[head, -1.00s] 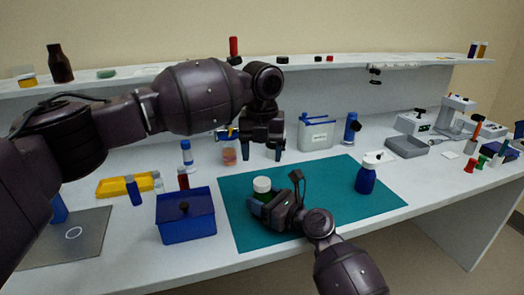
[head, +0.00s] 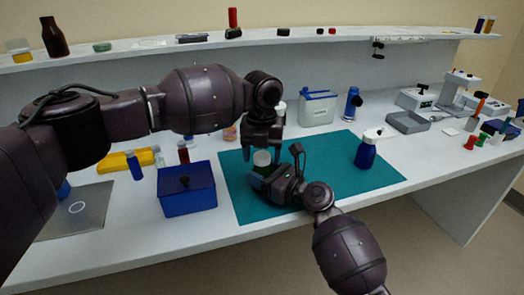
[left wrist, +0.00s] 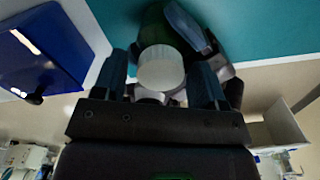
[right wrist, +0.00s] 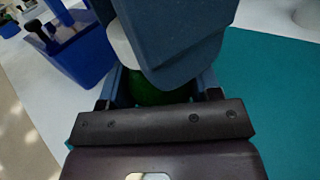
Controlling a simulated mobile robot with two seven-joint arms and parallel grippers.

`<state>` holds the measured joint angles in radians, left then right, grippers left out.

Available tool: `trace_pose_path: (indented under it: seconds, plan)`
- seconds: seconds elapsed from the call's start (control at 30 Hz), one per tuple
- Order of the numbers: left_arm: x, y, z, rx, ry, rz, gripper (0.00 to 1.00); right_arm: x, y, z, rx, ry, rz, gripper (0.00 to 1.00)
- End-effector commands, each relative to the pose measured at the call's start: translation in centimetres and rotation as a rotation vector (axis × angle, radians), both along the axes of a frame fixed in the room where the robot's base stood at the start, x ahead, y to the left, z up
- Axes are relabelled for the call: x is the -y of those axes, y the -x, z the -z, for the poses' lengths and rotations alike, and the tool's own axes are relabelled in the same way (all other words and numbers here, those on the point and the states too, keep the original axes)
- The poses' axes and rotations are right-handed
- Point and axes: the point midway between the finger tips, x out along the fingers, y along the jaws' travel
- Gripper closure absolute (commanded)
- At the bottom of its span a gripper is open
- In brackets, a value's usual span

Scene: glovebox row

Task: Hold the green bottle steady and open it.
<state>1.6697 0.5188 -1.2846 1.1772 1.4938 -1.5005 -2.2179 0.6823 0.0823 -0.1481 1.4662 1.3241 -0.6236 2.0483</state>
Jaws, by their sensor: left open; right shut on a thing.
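The green bottle (head: 261,170) with a white cap (head: 262,158) stands upright on the teal mat (head: 330,185). My right gripper (head: 262,178) is shut on the bottle's body from the front right; the green body (right wrist: 150,92) shows between its fingers in the right wrist view. My left gripper (head: 261,148) is open, pointing down just above the bottle. In the left wrist view the white cap (left wrist: 160,70) lies between the open fingers, with a gap on each side. Much of the bottle's body is hidden by my right gripper.
A blue box (head: 188,195) with a dark knob stands left of the mat. A blue bottle with a white cap (head: 366,152) stands on the mat's right part. A blue-lidded container (head: 317,108) is behind. The mat's middle right is clear.

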Motion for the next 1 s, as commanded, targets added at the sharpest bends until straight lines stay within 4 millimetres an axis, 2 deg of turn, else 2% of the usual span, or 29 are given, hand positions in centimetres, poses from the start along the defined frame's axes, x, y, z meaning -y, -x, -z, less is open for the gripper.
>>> trace_pose_path:
  seconds: [0.03,0.37,0.53,0.63,1.0]
  plan:
    - [0.00,0.01,0.01,0.000,0.000,0.000,0.35,0.00,0.00,0.02,0.000,0.000,0.000,1.00]
    - [-0.02,0.00,0.00,0.000,0.000,0.000,0.84,0.01,0.00,0.02,0.000,0.000,0.000,1.00]
    - [-0.03,0.01,0.03,-0.001,-0.001,-0.023,0.84,0.03,0.00,0.02,0.000,0.000,0.001,1.00]
    - [-0.04,0.03,0.07,-0.002,0.000,-0.105,0.84,0.03,-0.01,0.02,0.000,0.000,0.001,1.00]
    - [-0.03,0.07,0.05,-0.003,0.000,-0.635,0.84,0.07,-0.02,0.03,0.000,0.000,0.001,1.00]
